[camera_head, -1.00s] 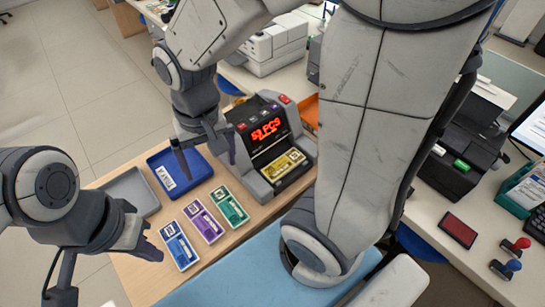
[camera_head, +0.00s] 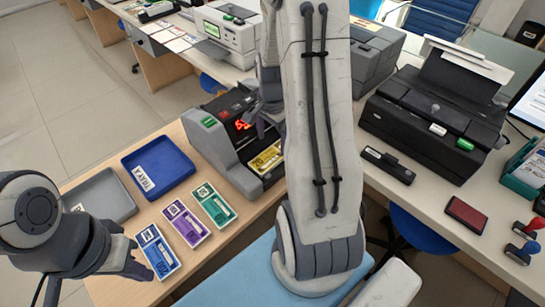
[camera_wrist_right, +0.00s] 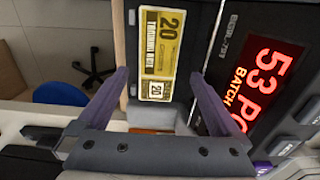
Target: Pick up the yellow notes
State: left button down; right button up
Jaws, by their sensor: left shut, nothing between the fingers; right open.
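The yellow notes (camera_head: 266,158) lie in the front slot of the dark grey counting machine (camera_head: 225,140), partly hidden by my right arm in the head view. The right wrist view shows the yellow notes (camera_wrist_right: 158,55) marked 20, between and beyond the two fingers. My right gripper (camera_wrist_right: 158,82) is open and empty, with its fingers apart on either side of the notes. In the head view it (camera_head: 268,120) is by the machine's display, mostly hidden behind the arm. My left gripper (camera_head: 143,272) is shut and empty beside the blue notes at the lower left.
Blue notes (camera_head: 158,252), purple notes (camera_head: 186,222) and green notes (camera_head: 213,205) lie in a row on the wooden counter. A blue tray (camera_head: 183,182) and a grey tray (camera_head: 118,211) lie behind them. A black printer (camera_head: 430,118) stands on the right counter.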

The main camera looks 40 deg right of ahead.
aim_at(272, 155)
notch_tip(272, 155, down, 5)
jog(key=shift+s+f, duration=0.1)
jog(key=c, duration=1.4)
jog(key=shift+c, duration=0.2)
